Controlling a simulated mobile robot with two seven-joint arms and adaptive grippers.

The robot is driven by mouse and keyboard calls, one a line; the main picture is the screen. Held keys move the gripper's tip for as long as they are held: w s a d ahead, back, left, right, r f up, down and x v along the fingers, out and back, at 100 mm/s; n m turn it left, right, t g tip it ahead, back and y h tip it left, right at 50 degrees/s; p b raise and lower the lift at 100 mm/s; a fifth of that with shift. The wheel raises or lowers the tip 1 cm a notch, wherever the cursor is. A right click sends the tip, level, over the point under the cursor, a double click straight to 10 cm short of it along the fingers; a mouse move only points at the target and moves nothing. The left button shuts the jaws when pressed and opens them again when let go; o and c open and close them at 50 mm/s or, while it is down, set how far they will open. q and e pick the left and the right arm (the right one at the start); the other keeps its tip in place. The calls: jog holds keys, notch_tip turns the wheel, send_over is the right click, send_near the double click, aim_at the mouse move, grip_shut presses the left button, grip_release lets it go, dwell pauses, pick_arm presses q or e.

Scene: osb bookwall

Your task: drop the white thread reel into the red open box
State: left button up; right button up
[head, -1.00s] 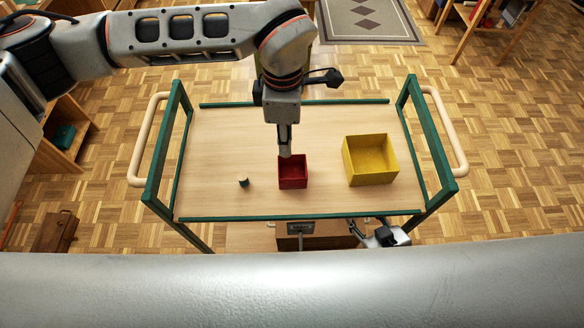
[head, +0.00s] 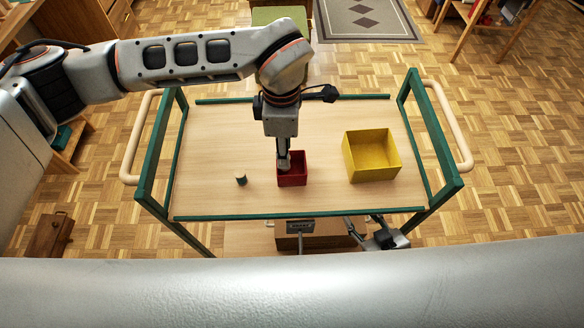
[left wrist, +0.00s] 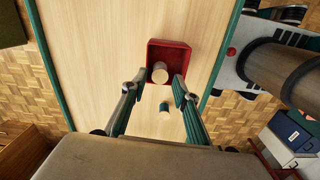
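The red open box (head: 292,181) stands on the trolley top, and my left gripper (head: 284,166) points straight down at its left part. In the left wrist view the gripper's fingers (left wrist: 159,82) are spread with clear gaps to the white thread reel (left wrist: 159,73). The reel shows within the outline of the red box (left wrist: 183,58); I cannot tell whether it rests on the floor. In the head view the gripper hides the reel. My right gripper (head: 366,228) is low beyond the trolley's front edge, its fingers apart and empty.
A larger yellow open box (head: 371,155) stands to the right. Green rails edge the trolley. Bare wood lies between the boxes.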

dwell(0.3)
pick_arm(q)
notch_tip(320, 180, up, 12)
dwell(0.5)
jog(key=shift+s, duration=0.15)
dwell(0.4)
